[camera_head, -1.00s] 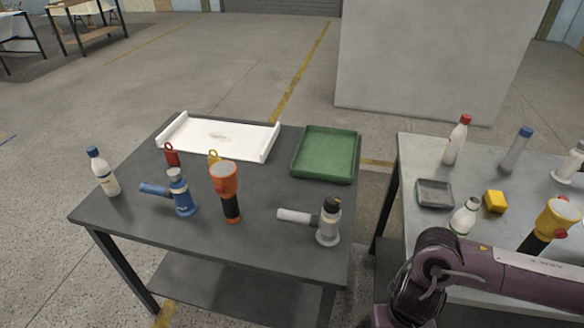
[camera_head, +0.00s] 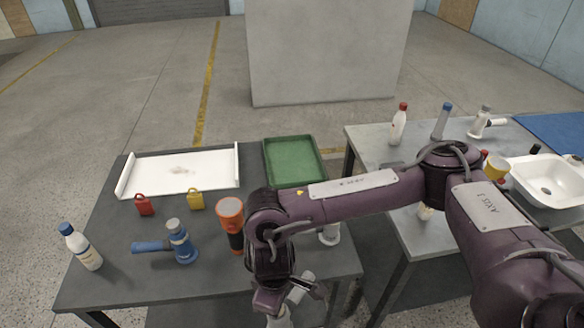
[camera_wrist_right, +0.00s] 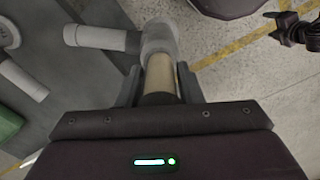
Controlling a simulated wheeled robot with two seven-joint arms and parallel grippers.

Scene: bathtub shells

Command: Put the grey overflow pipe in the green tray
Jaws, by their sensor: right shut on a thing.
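My right gripper (camera_wrist_right: 158,85) is shut on the stem of a grey, tee-shaped overflow pipe (camera_wrist_right: 160,38), whose side branch points left in the wrist view. A tan band shows between the fingers. In the head view the held pipe (camera_head: 301,287) is tilted near the dark table's front edge, partly hidden by my wrist. A similar grey fitting (camera_head: 330,235) stands on the table, mostly behind my arm. The green tray (camera_head: 291,163) is empty at the table's back right. A dark shape in the wrist view looks like my left gripper (camera_wrist_right: 290,28); its jaws are unclear.
A white tray (camera_head: 180,170), red tag (camera_head: 144,205), yellow tag (camera_head: 196,199), blue fitting (camera_head: 180,243), orange torch (camera_head: 231,212) and white bottle (camera_head: 82,248) occupy the dark table. A grey table (camera_head: 365,140) with bottles and a sink (camera_head: 550,180) stands right, across a gap.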

